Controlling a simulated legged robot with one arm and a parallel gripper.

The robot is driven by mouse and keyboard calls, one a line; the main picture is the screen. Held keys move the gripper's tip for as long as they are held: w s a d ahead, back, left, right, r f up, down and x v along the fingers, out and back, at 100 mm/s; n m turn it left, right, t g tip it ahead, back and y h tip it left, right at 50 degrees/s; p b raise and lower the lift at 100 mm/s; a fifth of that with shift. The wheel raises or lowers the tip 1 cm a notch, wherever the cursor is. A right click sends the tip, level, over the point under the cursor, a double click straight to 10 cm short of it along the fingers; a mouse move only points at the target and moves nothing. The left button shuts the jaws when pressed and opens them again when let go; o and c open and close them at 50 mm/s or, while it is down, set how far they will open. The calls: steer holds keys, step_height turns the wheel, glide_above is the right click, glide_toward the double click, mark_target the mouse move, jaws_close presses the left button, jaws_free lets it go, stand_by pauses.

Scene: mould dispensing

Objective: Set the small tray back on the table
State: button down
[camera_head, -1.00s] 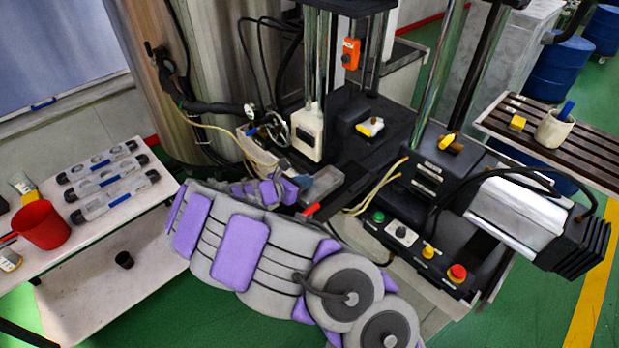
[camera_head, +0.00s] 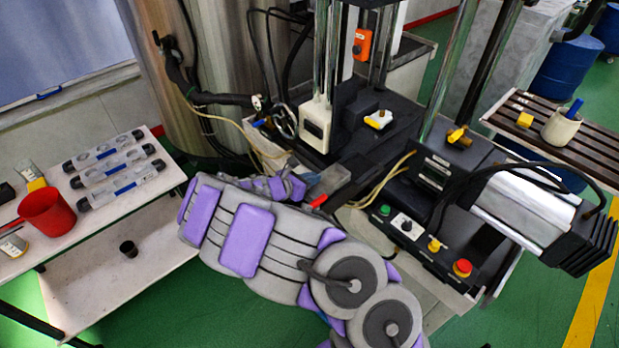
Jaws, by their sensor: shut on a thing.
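My gripper (camera_head: 296,186) is at the end of my grey and purple arm, in front of the black machine. It is shut on what looks like the small tray (camera_head: 331,180), a grey, partly see-through piece. The tray is just right of the gripper, close to the machine's base. The fingertips are mostly hidden by my arm, so the exact hold is unclear. The white table (camera_head: 105,225) stands at the left, well apart from the gripper.
On the table are several clear holders with black ends (camera_head: 122,187), a red mug (camera_head: 47,212) and yellow-marked items. A red-tipped piece (camera_head: 318,201), cables and a button panel (camera_head: 425,240) are near my arm.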

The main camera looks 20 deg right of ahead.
steer(key=shift+s+d+f, duration=0.1)
steer(key=shift+d+f, duration=0.05)
steer(key=shift+d, duration=0.85)
steer(key=c, duration=1.6)
jaws_free()
steer(key=shift+a, duration=0.1)
steer(key=shift+c, duration=0.2)
steer(key=o, duration=0.5)
steer(key=shift+a, duration=0.8)
steer(key=shift+c, duration=0.2)
steer(key=shift+d, duration=0.45)
steer(key=p+v, duration=0.3)
steer(key=v, duration=1.5)
steer(key=shift+a+p, duration=0.25)
steer(key=shift+p, duration=0.1)
steer(key=shift+d, duration=0.35)
